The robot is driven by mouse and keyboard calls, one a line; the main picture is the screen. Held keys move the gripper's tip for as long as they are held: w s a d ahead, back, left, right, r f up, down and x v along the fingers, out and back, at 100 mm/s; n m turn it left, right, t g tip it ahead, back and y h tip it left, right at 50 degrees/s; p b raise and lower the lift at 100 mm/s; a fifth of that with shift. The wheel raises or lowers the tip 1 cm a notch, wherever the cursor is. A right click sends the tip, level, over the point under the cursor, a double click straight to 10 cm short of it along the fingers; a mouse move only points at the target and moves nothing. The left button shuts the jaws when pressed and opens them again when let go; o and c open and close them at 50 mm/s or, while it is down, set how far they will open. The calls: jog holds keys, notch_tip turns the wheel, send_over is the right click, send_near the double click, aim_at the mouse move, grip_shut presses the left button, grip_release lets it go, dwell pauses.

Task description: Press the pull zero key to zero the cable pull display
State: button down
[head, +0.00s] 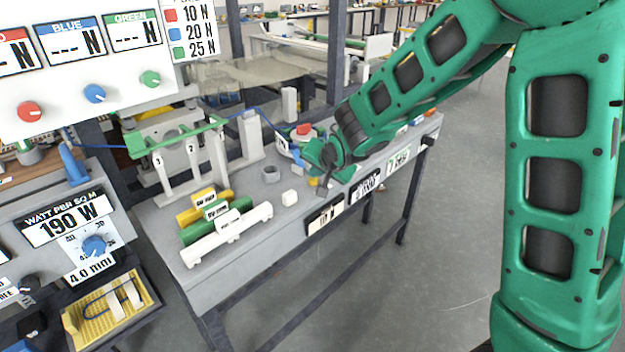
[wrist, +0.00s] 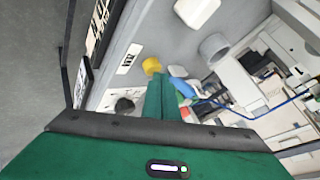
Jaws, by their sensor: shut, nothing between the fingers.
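My gripper (wrist: 163,78) is shut and empty, its green fingers together in the wrist view. In the head view my gripper (head: 320,188) is over the right half of the grey bench. A small yellow round piece (wrist: 152,66) lies just beyond the fingertips, and a dark round piece (wrist: 124,104) is to their left. A blue part (wrist: 182,88) is partly hidden behind the fingers. I cannot tell which piece is the pull zero key. Panel displays marked blue (head: 76,44) and green (head: 135,33) read dashes and N. Plates with lettering (head: 367,185) hang along the bench front.
The bench (head: 232,285) carries yellow, green and white bars (head: 225,235) at the front left. A white block (head: 289,197) and a grey ring (head: 270,174) stand left of my gripper. A red-topped device (head: 304,129) is behind it. Blue cable runs across the back.

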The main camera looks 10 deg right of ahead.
aim_at(315, 181)
jog(key=shift+f, duration=0.3)
dwell(0.4)
jog(key=shift+r, duration=0.95)
jog(key=shift+r, duration=0.1)
jog(key=shift+r, duration=2.45)
